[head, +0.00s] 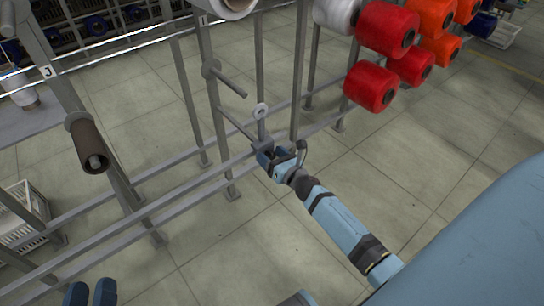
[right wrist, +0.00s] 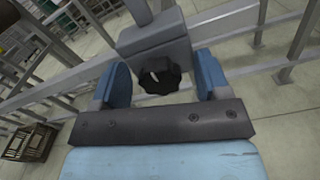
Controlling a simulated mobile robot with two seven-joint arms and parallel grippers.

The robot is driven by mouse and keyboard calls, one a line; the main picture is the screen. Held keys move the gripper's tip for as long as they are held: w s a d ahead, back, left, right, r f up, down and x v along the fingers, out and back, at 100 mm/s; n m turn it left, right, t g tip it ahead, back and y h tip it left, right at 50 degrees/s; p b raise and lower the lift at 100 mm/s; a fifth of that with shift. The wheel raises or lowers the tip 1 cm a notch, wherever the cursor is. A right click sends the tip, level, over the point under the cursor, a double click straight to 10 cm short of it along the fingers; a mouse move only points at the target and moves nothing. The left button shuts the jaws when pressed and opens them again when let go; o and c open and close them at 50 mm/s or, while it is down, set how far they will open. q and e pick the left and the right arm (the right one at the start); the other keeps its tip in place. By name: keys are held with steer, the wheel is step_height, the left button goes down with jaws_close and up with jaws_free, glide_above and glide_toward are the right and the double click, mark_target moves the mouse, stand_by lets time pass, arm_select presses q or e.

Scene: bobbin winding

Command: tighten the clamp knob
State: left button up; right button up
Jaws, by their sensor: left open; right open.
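The black clamp knob (right wrist: 160,77) shows in the right wrist view, on the near face of a grey clamp block (right wrist: 152,40) with a post rising from it. My right gripper (right wrist: 163,66) is open, with one blue finger on each side of the knob and a visible gap to it on both sides. In the head view my right gripper (head: 279,154) is at the frame's lower rail, and I cannot make out the knob there. My left gripper (head: 91,292) is open and empty at the bottom left edge of the head view, away from the clamp.
The grey metal frame (head: 205,100) has uprights, rails and peg arms close around my right gripper. Red spools (head: 388,28) and orange spools (head: 432,16) hang at the upper right. A brown bobbin (head: 86,143) sits on a peg at left. A crate (head: 22,212) stands at far left.

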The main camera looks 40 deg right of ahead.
steer(key=c, duration=0.9)
